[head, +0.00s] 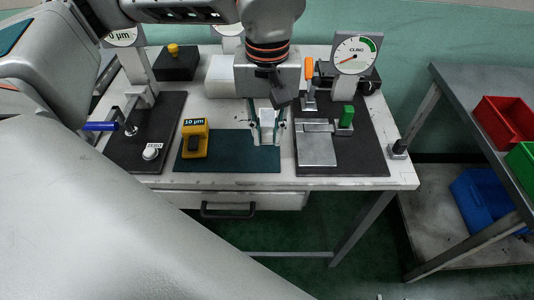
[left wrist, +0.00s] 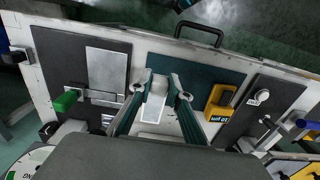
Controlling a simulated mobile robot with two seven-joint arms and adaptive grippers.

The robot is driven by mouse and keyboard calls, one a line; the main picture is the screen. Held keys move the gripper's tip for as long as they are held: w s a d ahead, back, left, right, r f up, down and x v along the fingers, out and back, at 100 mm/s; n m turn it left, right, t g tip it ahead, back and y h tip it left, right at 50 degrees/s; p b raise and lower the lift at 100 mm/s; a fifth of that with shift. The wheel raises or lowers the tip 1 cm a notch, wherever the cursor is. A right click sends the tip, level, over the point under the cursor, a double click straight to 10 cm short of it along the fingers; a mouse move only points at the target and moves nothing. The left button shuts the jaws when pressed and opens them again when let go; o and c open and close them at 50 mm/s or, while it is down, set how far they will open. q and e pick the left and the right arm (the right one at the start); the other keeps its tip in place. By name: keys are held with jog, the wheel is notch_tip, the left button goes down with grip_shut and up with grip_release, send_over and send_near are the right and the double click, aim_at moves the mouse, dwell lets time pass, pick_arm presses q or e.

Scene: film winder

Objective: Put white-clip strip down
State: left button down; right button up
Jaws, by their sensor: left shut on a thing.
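My left gripper (head: 267,128) points down over the dark green mat (head: 228,160) and is shut on the white-clip strip (head: 266,117). In the left wrist view the strip (left wrist: 152,112) shows as a pale, light sheet with a white clip (left wrist: 159,85) between the fingertips (left wrist: 158,92). The fingers are apart by the width of the clip. The strip hangs at or above the mat's far right part; I cannot tell whether it touches. My right gripper is not in view.
A yellow block marked 10 µm (head: 194,138) stands on the mat's left. A black board (head: 345,165) with a metal plate, green knob (head: 346,116) and dial (head: 356,54) lies right. Another board with a blue handle (head: 100,126) lies left. The mat's front middle is clear.

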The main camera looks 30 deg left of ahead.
aim_at(267, 143)
pick_arm(q)
notch_tip(267, 143, down, 3)
jog(key=shift+r, duration=0.1)
jog(key=shift+f, duration=0.85)
jog(key=shift+f+b, duration=0.3)
jog(key=shift+f, duration=1.35)
jog(key=shift+f, duration=0.1)
jog(key=c, duration=1.9)
grip_release()
jog(key=shift+r, duration=0.3)
notch_tip(267, 143, up, 12)
jog(key=shift+f+p, duration=0.15)
jog(key=shift+p, duration=0.45)
